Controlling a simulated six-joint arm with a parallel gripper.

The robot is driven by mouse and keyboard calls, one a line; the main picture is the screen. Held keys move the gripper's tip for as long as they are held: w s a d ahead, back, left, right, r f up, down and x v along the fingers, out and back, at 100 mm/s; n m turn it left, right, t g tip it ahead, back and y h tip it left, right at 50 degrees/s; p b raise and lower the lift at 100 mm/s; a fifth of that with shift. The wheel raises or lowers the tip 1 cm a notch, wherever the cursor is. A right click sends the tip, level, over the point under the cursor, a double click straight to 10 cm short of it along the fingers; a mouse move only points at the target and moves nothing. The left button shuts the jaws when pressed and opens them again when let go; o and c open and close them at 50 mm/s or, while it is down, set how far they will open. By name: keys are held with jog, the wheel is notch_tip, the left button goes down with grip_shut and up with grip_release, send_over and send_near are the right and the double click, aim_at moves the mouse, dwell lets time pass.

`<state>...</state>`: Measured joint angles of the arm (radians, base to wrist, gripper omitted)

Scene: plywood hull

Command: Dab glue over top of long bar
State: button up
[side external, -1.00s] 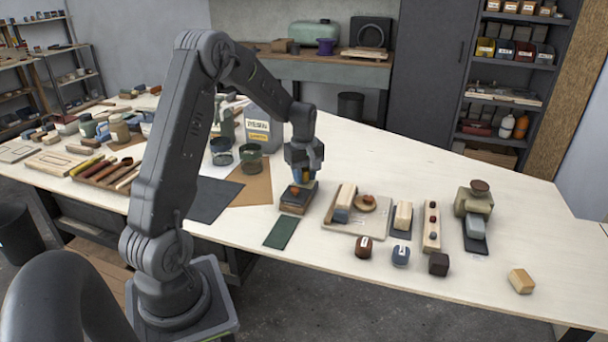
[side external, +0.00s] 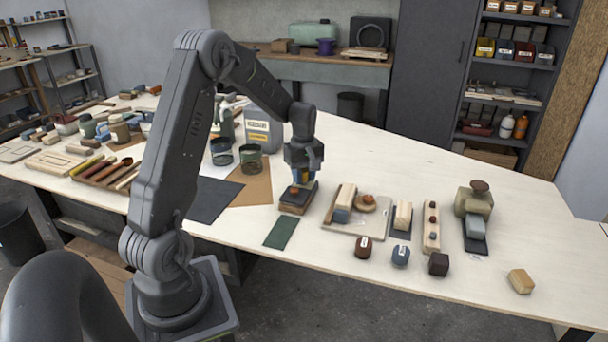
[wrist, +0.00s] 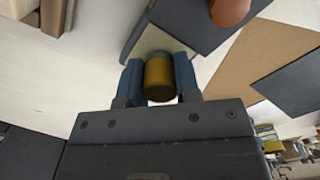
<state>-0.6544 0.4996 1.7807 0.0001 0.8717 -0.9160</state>
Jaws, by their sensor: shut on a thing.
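My gripper (side external: 303,176) hangs over a dark, wood-edged block (side external: 298,198) with a small orange-brown piece (side external: 293,190) on it. In the wrist view my gripper (wrist: 159,80) has its two blue fingers on either side of a mustard-yellow cylinder (wrist: 159,77), shut on it. I cannot tell whether the cylinder touches the block. A pale wooden bar (side external: 345,203) lies on a light board (side external: 352,223) to the right, beside a round wooden disc (side external: 365,204). A long strip with dark dots (side external: 431,228) lies farther right. I cannot tell which is the long bar.
A dark green sheet (side external: 281,232) lies in front of the block. Dark jars (side external: 250,158) and a grey container (side external: 262,130) stand behind to the left. Small labelled pots (side external: 362,247) and a dark cube (side external: 438,264) sit near the front edge. The far right tabletop is mostly clear.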

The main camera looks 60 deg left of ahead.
aim_at(303, 169)
jog(key=shift+r, duration=3.4)
jog(key=shift+w, duration=0.1)
